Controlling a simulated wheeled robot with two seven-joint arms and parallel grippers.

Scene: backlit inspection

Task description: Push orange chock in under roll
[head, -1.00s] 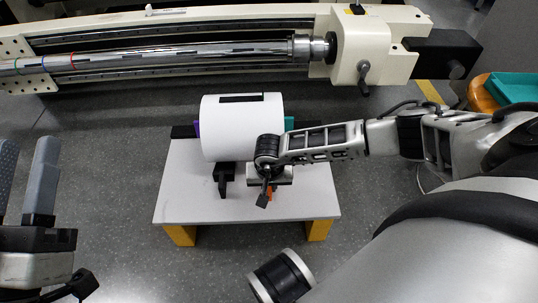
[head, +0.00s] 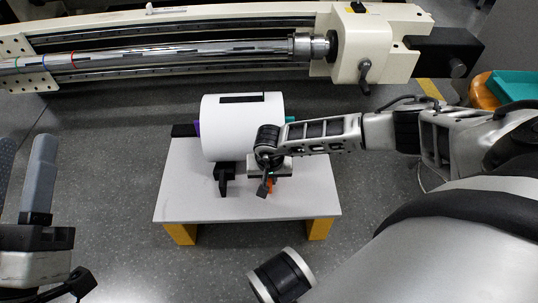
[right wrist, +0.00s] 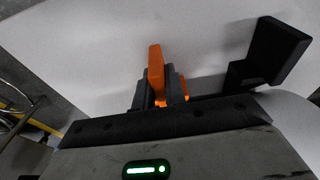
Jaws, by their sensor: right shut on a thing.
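The white roll (head: 235,135) lies across the white table (head: 190,205), with a dark slot on its top. The orange chock (head: 270,185) shows only as a sliver at the roll's near side, mostly hidden by my right gripper (head: 269,176). In the right wrist view the chock (right wrist: 156,70) stands between the dark fingers of my right gripper (right wrist: 160,95), which is shut on it. I cannot tell whether the chock touches the roll. My left gripper (head: 22,145) is open and empty at the left edge, away from the table.
A black bracket (head: 224,178) stands left of the chock and also shows in the right wrist view (right wrist: 262,60). Purple (head: 196,128) and teal (head: 290,120) pieces show at the roll's ends. A long cream machine (head: 370,45) spans the back. The table's near left is clear.

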